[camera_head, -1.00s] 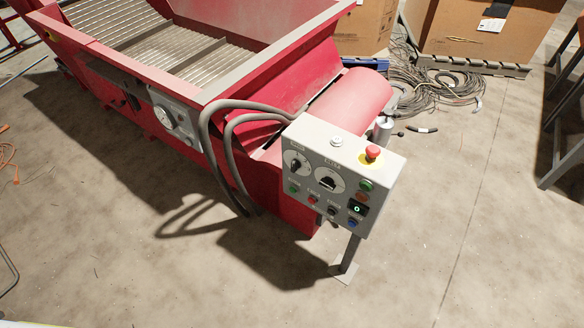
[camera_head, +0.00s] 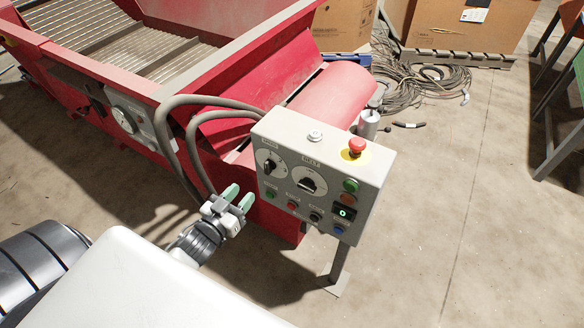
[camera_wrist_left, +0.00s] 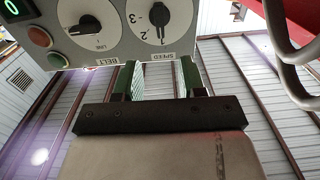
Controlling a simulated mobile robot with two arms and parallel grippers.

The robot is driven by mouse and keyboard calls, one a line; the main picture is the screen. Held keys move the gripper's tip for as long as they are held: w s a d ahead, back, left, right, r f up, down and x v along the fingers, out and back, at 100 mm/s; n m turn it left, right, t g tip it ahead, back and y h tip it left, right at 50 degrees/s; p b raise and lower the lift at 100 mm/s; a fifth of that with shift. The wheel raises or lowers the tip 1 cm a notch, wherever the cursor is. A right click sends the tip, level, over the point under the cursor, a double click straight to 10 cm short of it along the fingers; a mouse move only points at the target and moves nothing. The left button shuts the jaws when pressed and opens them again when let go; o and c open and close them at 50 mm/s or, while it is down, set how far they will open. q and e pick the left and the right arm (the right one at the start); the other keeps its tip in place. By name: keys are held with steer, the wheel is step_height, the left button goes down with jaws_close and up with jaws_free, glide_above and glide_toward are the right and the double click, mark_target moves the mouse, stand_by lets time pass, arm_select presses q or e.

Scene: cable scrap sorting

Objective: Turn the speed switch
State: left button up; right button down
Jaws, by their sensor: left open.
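The speed switch (camera_head: 269,166) is a black knob on a round white dial, at the left of the grey control box (camera_head: 280,130). In the left wrist view the speed switch (camera_wrist_left: 157,16) shows upside down at the top, with the numerals 2 and 3 readable. The BELT dial (camera_head: 309,183) is beside it and also shows in the wrist view (camera_wrist_left: 86,26). My left gripper (camera_head: 238,196) is open and empty, in front of and below the speed switch. Its green-padded fingers (camera_wrist_left: 157,75) point toward the panel, apart from the knob. My right gripper is out of view.
A red emergency button (camera_head: 357,147) tops the box. Small coloured buttons and a green-lit display (camera_head: 344,212) sit beside and below the dials. Thick grey hoses (camera_head: 185,145) arch left of the box from the red machine (camera_head: 270,85). Floor to the right is open.

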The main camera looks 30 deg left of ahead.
mark_target(266, 167)
arm_select(q)
steer(key=w, duration=0.9)
steer(key=shift+w+d+r, duration=0.1)
steer(key=shift+d, duration=0.2)
steer(key=shift+w+b, duration=0.3)
steer(key=shift+w, duration=0.45)
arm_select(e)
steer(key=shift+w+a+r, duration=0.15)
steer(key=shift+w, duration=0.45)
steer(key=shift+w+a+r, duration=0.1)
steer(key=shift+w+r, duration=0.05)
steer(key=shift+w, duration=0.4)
arm_select(q)
steer(key=shift+c, duration=0.3)
steer(key=shift+d, duration=0.1)
jaws_close()
